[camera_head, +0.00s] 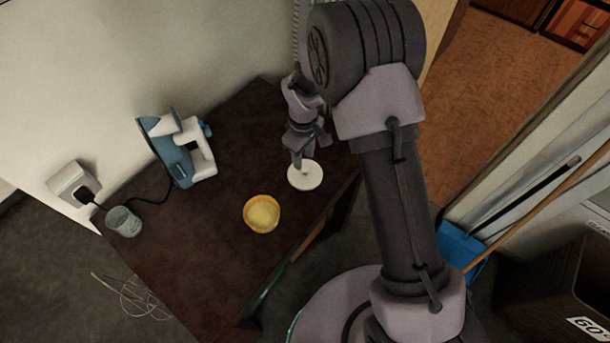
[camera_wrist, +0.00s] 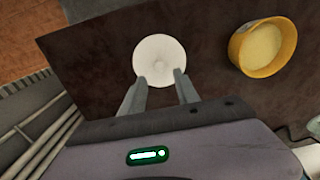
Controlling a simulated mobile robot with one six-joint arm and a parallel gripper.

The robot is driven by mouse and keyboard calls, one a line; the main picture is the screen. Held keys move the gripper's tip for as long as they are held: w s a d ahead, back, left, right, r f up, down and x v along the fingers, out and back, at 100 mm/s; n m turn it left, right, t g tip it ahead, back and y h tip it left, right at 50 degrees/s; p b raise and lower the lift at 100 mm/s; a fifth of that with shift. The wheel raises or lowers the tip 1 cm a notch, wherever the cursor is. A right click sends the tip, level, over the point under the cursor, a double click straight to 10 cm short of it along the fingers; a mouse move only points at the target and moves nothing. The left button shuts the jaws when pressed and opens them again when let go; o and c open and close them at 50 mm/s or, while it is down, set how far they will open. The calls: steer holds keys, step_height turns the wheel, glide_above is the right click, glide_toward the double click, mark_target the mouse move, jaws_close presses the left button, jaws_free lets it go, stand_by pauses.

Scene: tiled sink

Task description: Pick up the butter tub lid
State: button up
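The butter tub lid is a round white disc (camera_head: 308,176) lying on the dark brown table, right of the yellow tub. It also shows in the wrist view (camera_wrist: 160,55), just beyond my fingertips. My gripper (camera_head: 299,163) points down over the lid's far part. In the wrist view my gripper (camera_wrist: 160,76) is open, its two fingers apart at the lid's near edge with nothing held between them. I cannot tell whether the fingertips touch the lid. The yellow butter tub (camera_head: 262,214) stands open with pale yellow content; it also shows in the wrist view (camera_wrist: 262,47).
A blue and white iron (camera_head: 178,150) stands at the table's back left, its cord running to a wall socket (camera_head: 72,183). A glass (camera_head: 124,222) stands at the left edge. The table (camera_head: 190,265) is bare at the front. A blue dustpan (camera_head: 460,247) is on the right.

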mark_target(305, 169)
steer(key=f+b, duration=0.1)
steer(key=f, duration=0.1)
steer(key=f+b, duration=0.1)
steer(key=f, duration=0.1)
steer(key=f+b, duration=0.1)
steer(key=f, duration=0.1)
steer(key=shift+s+d+f, duration=0.1)
steer(key=shift+s+d, duration=0.1)
steer(key=shift+d, duration=0.05)
jaws_close()
